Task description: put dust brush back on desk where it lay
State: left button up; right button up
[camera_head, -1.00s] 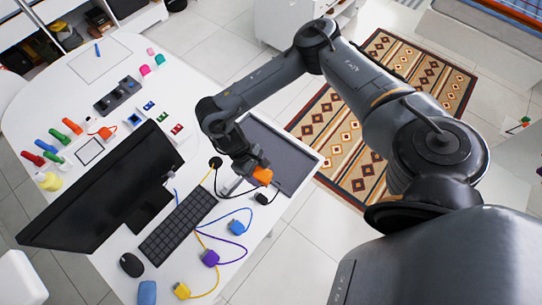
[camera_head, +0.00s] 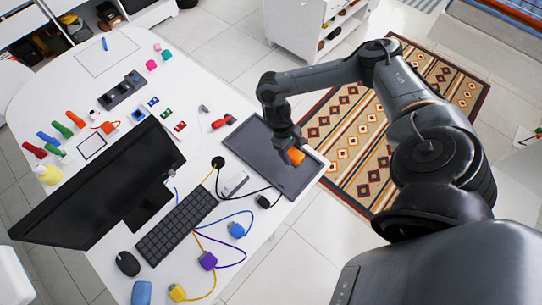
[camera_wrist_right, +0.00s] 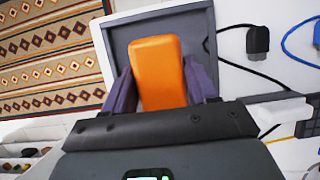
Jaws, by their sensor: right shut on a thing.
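My right gripper (camera_head: 292,151) is over the dark grey tray (camera_head: 252,146) at the desk's right edge. It is shut on an orange, block-like thing, which I take to be the dust brush (camera_head: 296,156); no bristles show. In the right wrist view the dust brush (camera_wrist_right: 158,72) sits between the two fingers of the gripper (camera_wrist_right: 160,85), with the tray (camera_wrist_right: 120,38) behind it. I cannot tell whether it touches the tray. The white desk (camera_head: 225,85) carries the tray. My left gripper is not in view.
A white box (camera_head: 234,184), a black plug (camera_head: 262,201) and cables lie left of the tray. A keyboard (camera_head: 177,226), a monitor (camera_head: 100,185) and coloured connectors are further left. A red tool (camera_head: 221,122) lies beyond the tray. A patterned rug (camera_head: 345,125) covers the floor to the right.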

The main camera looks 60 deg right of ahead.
jog(key=w+f, duration=0.1)
jog(key=w, duration=0.1)
jog(key=w+f, duration=0.2)
jog(key=w, duration=0.1)
jog(key=w+f, duration=0.1)
jog(key=w, duration=0.2)
jog(key=shift+a+f+b, duration=0.35)
jog(key=shift+f+b, duration=0.05)
jog(key=shift+a+f+b, duration=0.1)
jog(key=shift+f+b, duration=0.75)
jog(key=shift+f, duration=1.2)
jog(key=o, duration=1)
jog(key=shift+f, duration=0.1)
